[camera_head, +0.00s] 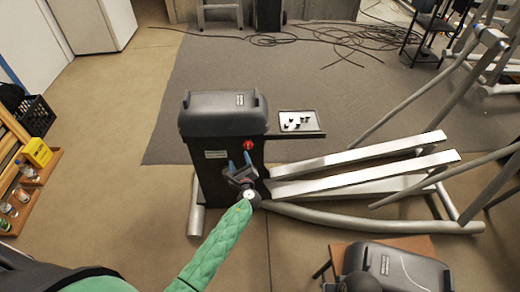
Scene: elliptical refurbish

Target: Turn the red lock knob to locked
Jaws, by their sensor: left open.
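The red lock knob (248,145) sits on the front face of the dark elliptical housing (203,178), near its upper right, below the grey top cover (223,113). My left gripper (239,160) is in front of the housing, just below and slightly left of the knob in the picture. Its two blue-tipped fingers are apart and nothing shows between them. I cannot tell how far the fingers are from the knob in depth. The knob's lock position is too small to read. My green-sleeved left arm comes up from the bottom. My right gripper is not in view.
A small tray (315,130) with several small parts is to the right of the housing. Silver rails (360,155) extend right. Another grey cover (405,268) lies on a wooden stool at lower right. Cables (330,38) lie on the mat behind. A wooden shelf with bottles stands left.

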